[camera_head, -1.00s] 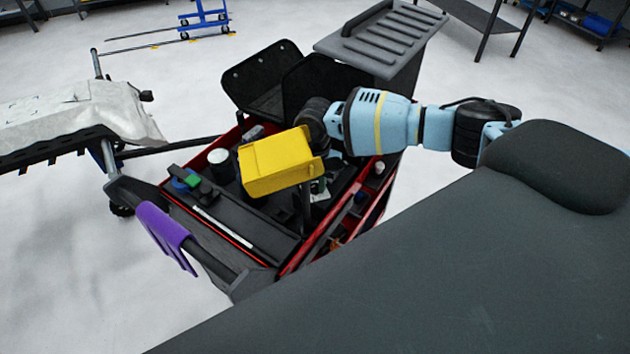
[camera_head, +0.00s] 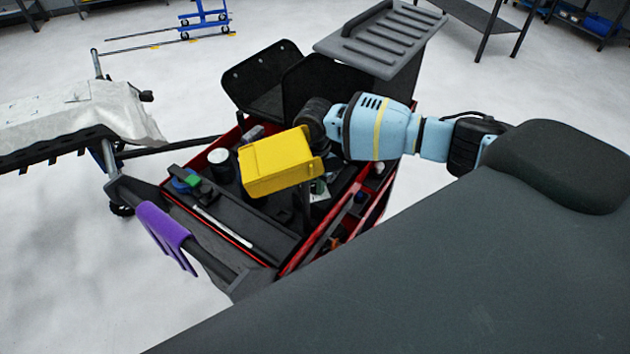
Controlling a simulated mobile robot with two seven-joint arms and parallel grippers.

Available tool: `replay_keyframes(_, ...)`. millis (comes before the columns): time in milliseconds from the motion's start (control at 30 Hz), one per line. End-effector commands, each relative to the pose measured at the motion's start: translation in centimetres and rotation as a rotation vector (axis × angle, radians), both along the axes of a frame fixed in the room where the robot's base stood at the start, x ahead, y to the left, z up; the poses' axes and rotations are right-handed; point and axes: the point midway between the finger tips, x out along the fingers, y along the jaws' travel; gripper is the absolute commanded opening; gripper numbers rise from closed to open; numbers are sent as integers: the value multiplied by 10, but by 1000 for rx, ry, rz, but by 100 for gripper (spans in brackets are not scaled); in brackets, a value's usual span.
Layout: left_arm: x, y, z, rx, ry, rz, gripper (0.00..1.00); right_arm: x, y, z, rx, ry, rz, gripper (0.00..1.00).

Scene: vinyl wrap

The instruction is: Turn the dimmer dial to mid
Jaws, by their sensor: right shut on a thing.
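My right arm comes in from the right with its wrist bent over the open tool cart (camera_head: 232,262). A yellow block (camera_head: 277,163) is at the end of this arm, above the tray. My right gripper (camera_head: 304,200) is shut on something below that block. The block and wrist hide its fingertips and most of what they hold. I cannot clearly make out the dimmer dial. A small pale item with green (camera_head: 319,190) shows just right of the gripper, partly covered. My left gripper is not in view.
A blue roll and green item (camera_head: 188,181) and a white-topped can (camera_head: 219,157) lie at the tray's left. A purple cloth (camera_head: 163,233) hangs on the cart's handle. A covered rack (camera_head: 75,115) stands left. Dark raised panels (camera_head: 325,80) stand behind the tray.

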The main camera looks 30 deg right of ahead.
Motion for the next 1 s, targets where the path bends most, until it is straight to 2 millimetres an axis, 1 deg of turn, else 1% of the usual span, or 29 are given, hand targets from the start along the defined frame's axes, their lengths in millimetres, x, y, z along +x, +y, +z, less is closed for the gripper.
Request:
replay_keyframes(67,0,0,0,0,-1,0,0,1,-1,1,-1,-2,0,1)
replay_keyframes(100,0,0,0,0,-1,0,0,1,-1,1,-1,-2,0,25)
replay_keyframes(267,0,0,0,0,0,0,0,0,0,1,-1,-1,1,46)
replay_keyframes(733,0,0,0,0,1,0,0,0,0,0,-1,-1,20,46)
replay_keyframes(867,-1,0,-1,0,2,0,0,0,0,1,-1,0,92,46)
replay_keyframes(1000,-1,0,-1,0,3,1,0,1,-1,1,-2,-2,229,46)
